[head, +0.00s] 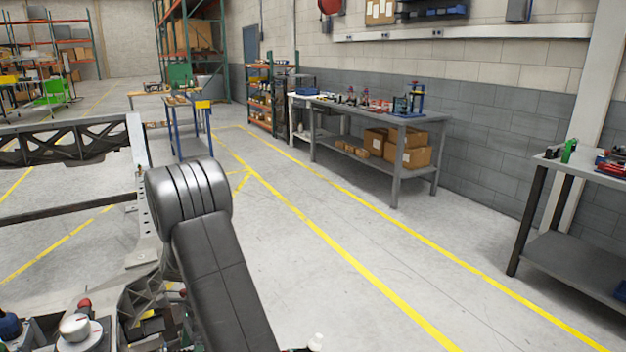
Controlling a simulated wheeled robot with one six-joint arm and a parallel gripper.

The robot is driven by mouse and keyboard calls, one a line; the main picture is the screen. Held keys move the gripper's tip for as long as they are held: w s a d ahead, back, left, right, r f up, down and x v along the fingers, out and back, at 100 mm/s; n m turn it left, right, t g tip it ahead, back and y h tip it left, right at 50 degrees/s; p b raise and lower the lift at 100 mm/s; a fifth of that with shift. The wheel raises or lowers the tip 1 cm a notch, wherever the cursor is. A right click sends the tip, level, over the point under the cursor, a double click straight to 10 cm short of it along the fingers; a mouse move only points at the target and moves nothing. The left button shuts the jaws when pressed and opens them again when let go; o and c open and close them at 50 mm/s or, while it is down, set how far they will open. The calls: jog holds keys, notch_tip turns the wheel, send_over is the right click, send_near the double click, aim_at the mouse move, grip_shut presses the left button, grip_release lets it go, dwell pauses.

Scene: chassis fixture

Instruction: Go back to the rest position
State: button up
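My arm rises from the bottom of the head view, with a dark grey link and a rounded joint left of the middle. My gripper cannot be seen in this view. The chassis fixture (135,145) stands at the left, a grey metal frame with a dark lattice crossbeam (65,143). My arm's joint overlaps the fixture's near side rail in the picture; whether they touch cannot be told.
A grey workbench (395,125) with tools and boxes stands along the right wall. Another bench (590,172) is at the right edge. The yellow-lined floor (330,250) between is clear.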

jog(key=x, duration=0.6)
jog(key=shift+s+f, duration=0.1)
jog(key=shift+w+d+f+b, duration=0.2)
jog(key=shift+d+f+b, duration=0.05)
jog(key=shift+b, duration=0.05)
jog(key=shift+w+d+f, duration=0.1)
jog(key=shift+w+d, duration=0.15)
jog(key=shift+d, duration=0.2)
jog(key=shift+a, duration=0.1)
